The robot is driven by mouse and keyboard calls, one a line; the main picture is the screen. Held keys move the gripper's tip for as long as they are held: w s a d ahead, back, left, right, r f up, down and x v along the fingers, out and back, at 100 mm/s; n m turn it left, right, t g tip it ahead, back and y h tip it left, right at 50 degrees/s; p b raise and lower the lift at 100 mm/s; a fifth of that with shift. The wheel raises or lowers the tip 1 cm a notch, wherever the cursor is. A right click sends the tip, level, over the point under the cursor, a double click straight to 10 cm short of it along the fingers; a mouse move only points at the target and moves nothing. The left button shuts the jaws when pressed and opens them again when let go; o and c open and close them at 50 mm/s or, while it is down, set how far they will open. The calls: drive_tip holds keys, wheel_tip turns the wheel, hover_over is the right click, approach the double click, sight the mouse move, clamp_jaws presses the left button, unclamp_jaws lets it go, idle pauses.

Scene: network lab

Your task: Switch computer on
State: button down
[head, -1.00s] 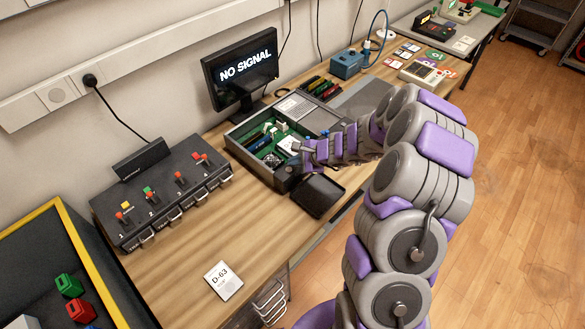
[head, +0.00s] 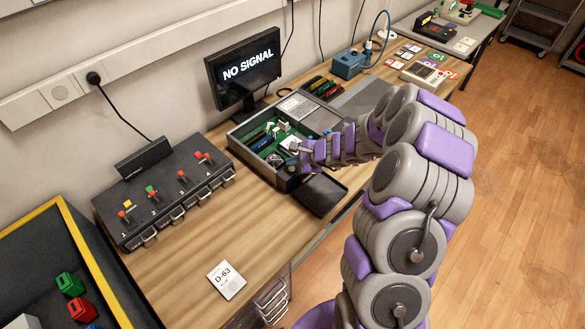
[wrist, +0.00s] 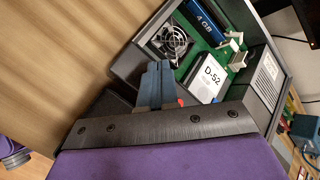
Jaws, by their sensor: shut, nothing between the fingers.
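The open computer case (head: 243,137) lies on the wooden bench with its green board showing. In the wrist view the case (wrist: 272,68) shows a fan (wrist: 170,41), a blue "4 GB" memory module (wrist: 207,22) and a white "D-52" label (wrist: 208,79). A monitor (head: 245,70) behind it reads "NO SIGNAL". My gripper (wrist: 153,72) is shut and empty, with its fingertips over or at the near corner of the case, by the fan. A small red spot shows beside the fingers. Contact with the case cannot be told. My gripper (head: 296,147) is small in the head view.
A dark panel (head: 320,194) lies at the front of the case. A black box with several numbered levers (head: 165,200) stands to the left. A "D-63" card (head: 227,280) lies on the clear front-left bench. A blue device (head: 348,63) stands further back.

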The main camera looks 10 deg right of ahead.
drive_tip(key=shift+a+f+b, duration=0.35)
drive_tip(key=shift+a+b, duration=0.1)
drive_tip(key=shift+a, duration=0.3)
drive_tip(key=shift+d, duration=0.6)
drive_tip(key=shift+a+f, duration=0.1)
drive_tip(key=shift+a, duration=0.4)
drive_tip(key=shift+f, duration=0.1)
